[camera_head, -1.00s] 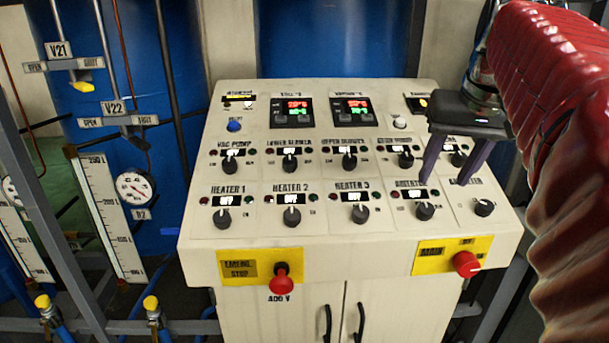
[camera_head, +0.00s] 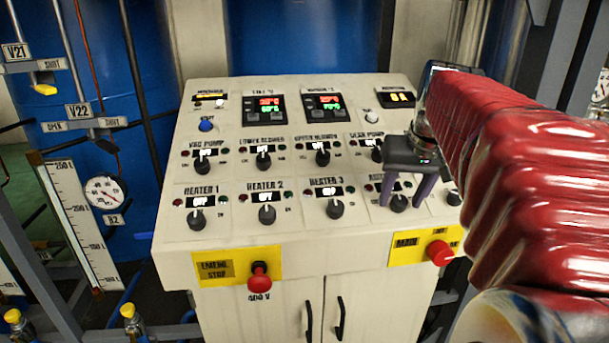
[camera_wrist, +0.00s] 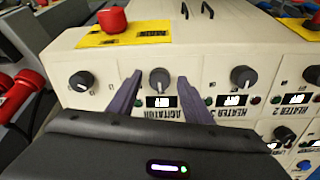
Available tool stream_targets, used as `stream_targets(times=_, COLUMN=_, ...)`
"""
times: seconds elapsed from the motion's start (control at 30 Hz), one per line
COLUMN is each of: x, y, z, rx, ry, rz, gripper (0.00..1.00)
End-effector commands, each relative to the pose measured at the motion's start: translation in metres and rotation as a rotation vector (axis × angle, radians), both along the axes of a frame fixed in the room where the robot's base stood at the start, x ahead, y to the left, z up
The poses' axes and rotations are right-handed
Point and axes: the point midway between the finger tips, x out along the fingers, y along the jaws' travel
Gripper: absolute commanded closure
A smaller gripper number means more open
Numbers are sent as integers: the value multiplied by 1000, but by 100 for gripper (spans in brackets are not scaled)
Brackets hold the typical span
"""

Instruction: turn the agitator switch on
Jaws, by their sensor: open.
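The agitator switch is a dark rotary knob (camera_head: 399,203) in the lower row of the control panel, right of the Heater 3 knob (camera_head: 335,209). In the wrist view the agitator knob (camera_wrist: 159,77) appears upside down above its label and lit display (camera_wrist: 161,101). My gripper (camera_head: 402,204) is open, with its two purple fingers on either side of the knob. In the wrist view the fingers (camera_wrist: 160,76) flank the knob with gaps on both sides. I cannot tell whether the fingertips touch the panel.
The Heater 2 knob (camera_head: 267,214) and another knob (camera_head: 453,198) share the row. The red main switch (camera_head: 439,252) and red emergency stop (camera_head: 259,277) stick out from yellow plates on the panel's front edge. My red-sleeved arm covers the panel's right side.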

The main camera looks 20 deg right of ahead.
Motion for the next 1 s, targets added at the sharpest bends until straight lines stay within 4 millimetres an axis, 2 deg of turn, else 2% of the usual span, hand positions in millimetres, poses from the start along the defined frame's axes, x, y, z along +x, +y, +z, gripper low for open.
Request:
stream_targets(times=0.07, x=0, y=0, z=0, rx=0, ry=0, rz=0, gripper=55)
stream_targets(times=0.63, x=-1, y=-1, z=0, rx=0, ry=0, rz=-2, gripper=95)
stream_targets(times=1.0, x=-1, y=-1, z=1, rx=13, ry=-4, rz=-40, gripper=96)
